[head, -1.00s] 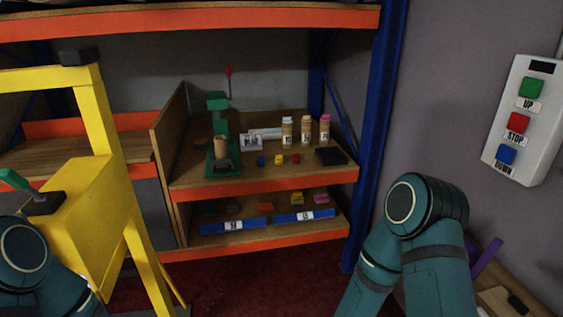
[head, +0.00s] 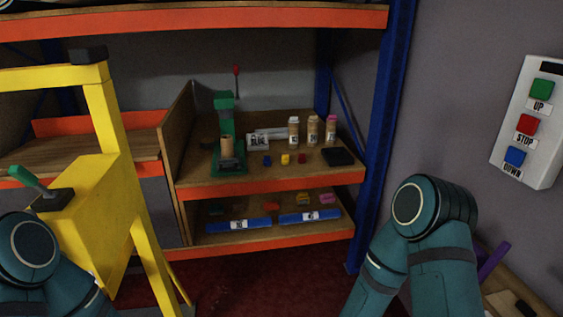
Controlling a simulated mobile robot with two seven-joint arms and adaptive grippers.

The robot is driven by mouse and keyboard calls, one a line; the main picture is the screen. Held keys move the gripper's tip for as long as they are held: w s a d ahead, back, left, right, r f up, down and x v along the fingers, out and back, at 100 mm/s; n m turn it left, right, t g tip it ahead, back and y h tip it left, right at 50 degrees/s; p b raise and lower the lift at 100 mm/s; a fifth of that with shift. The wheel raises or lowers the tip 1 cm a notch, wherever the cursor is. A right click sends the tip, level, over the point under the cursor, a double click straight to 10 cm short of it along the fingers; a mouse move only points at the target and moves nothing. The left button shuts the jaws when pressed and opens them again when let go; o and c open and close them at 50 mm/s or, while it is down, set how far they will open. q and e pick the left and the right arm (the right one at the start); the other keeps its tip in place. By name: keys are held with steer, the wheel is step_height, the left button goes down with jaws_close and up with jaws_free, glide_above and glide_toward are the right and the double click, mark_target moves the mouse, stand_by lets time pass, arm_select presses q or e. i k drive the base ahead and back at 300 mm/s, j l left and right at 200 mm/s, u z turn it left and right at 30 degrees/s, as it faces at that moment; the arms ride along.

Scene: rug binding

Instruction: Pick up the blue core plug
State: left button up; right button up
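A small blue piece (head: 267,160), which looks like the blue core plug, sits on the upper wooden shelf. It is the leftmost in a row with a yellow piece (head: 286,159) and a red piece (head: 302,159). It is right of the green press (head: 226,140) and apart from it. My two teal arms show at the lower left and lower right, well short of the shelf. Neither gripper is in view, so their state is hidden.
Three capped bottles (head: 312,130) and a black pad (head: 338,156) share the shelf. A yellow frame (head: 90,190) stands at left, a blue rack post (head: 385,130) at right. A button box (head: 527,122) hangs on the right wall.

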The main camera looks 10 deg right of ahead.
mark_target(266, 161)
steer(key=i+z, duration=0.3)
steer(key=i, duration=0.9)
steer(key=l, duration=0.1)
